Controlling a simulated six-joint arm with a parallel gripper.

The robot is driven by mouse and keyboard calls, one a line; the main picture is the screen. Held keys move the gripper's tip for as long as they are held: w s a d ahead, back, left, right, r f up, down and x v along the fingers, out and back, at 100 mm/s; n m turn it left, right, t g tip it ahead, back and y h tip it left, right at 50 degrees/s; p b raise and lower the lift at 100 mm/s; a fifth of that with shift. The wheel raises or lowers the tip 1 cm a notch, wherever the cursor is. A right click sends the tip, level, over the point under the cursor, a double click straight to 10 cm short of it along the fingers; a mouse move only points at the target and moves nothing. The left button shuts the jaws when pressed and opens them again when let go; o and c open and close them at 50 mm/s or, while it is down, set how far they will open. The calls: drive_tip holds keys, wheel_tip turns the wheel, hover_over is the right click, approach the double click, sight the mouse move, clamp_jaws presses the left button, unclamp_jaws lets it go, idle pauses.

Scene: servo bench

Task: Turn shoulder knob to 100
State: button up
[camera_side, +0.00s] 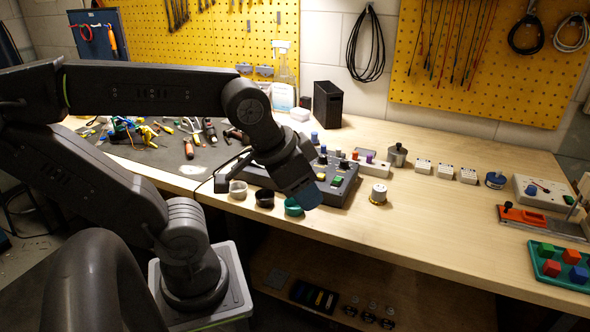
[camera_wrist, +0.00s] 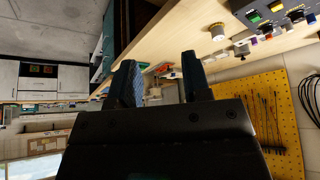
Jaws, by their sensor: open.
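A dark control box (camera_side: 344,186) stands on the bench, with several small knobs and with green and yellow buttons on its top. I cannot read its labels, so I cannot tell which knob is the shoulder knob. My gripper (camera_side: 308,196) hangs in front of the box's left part and hides some of it. In the wrist view my gripper (camera_wrist: 160,75) shows two blue-padded fingers apart with nothing between them. The box (camera_wrist: 268,14) shows there at the upper right, away from the fingers.
Small cups (camera_side: 265,198) stand by the front edge, left of my gripper. A white and brass round part (camera_side: 378,194) stands right of the box. A white strip with knobs (camera_side: 370,163) lies behind. Tools lie on a dark mat at left.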

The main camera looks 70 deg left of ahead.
drive_tip(key=shift+o, duration=0.8)
drive_tip(key=shift+w+a+r, duration=0.15)
drive_tip(key=w+a+r+n+g+y, duration=0.1)
drive_tip(key=w+a+r+n, duration=0.1)
drive_tip(key=w+a+n, duration=0.15)
drive_tip(key=w+a+r+n+g, duration=0.1)
drive_tip(key=w+a+r+n, duration=0.1)
drive_tip(key=w+a, duration=0.3)
drive_tip(key=w+a+f+n+g, duration=0.15)
drive_tip(key=a+n, duration=0.25)
drive_tip(key=a, duration=0.6)
drive_tip(key=w+a+n+g, duration=0.1)
drive_tip(key=w+a+n, duration=0.25)
drive_tip(key=a, duration=0.55)
drive_tip(key=s+a+f+n+g+h, duration=0.1)
drive_tip(key=s+a+f+n, duration=0.15)
drive_tip(key=a, duration=0.45)
drive_tip(key=s+a+f+n, duration=0.1)
drive_tip(key=a+f+n, duration=0.15)
drive_tip(key=a, duration=0.55)
drive_tip(key=shift+n, duration=0.4)
drive_tip(key=f, duration=1.2)
drive_tip(key=shift+w+d+f, duration=0.1)
drive_tip(key=shift+d+f, duration=0.1)
drive_tip(key=shift+f, duration=0.15)
